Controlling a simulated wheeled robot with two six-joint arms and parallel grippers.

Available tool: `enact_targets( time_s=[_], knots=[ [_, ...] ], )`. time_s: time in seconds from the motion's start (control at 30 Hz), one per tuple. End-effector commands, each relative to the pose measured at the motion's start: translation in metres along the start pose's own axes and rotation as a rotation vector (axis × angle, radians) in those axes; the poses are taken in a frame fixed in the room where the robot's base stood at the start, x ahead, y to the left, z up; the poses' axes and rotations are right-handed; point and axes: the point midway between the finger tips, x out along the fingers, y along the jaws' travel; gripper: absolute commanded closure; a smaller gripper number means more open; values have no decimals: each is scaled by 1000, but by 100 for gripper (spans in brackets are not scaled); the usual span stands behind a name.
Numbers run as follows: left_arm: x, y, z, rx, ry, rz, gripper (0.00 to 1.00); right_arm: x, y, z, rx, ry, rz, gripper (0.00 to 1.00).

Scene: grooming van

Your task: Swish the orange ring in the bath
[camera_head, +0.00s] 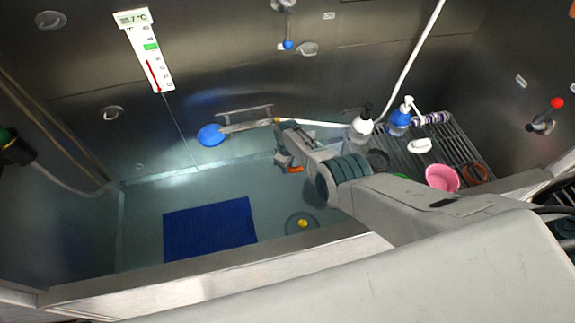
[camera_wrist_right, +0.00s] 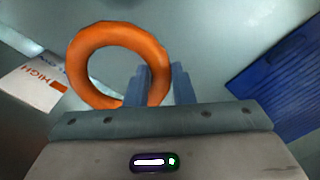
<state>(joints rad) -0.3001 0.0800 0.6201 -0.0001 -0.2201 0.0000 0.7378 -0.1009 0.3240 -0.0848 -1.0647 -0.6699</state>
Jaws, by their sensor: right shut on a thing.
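My right gripper (camera_head: 287,158) reaches over the bath (camera_head: 140,215) from the right. It is shut on the orange ring (camera_head: 295,170), of which only a small part shows below the fingers in the head view. In the right wrist view, the orange ring (camera_wrist_right: 118,34) is large, and its right side passes between the two blue-grey fingers (camera_wrist_right: 160,82). I cannot tell whether the ring touches the water. My left gripper is not in view.
A blue mat (camera_head: 210,228) lies in the bath beside a drain with a yellow thing (camera_head: 303,223). A wire rack (camera_head: 455,145) at the right holds a blue pump bottle (camera_head: 399,120) and a pink bowl (camera_head: 442,178). A thermometer board (camera_head: 146,55) hangs at the back left.

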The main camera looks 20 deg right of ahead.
Motion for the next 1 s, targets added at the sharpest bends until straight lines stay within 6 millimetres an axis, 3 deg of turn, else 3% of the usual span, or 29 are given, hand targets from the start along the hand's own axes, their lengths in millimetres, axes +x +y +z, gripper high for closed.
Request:
enact_targets(
  time_s=[0.37,0.57,0.8,1.0],
  knots=[
    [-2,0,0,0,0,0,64,-2,0,0,0,1,1,100],
    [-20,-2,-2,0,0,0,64,-30,0,-1,1,3,3,100],
    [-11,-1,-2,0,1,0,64,-53,0,-1,1,4,3,100],
    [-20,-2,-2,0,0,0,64,-86,0,-1,0,3,3,100]
  ],
)
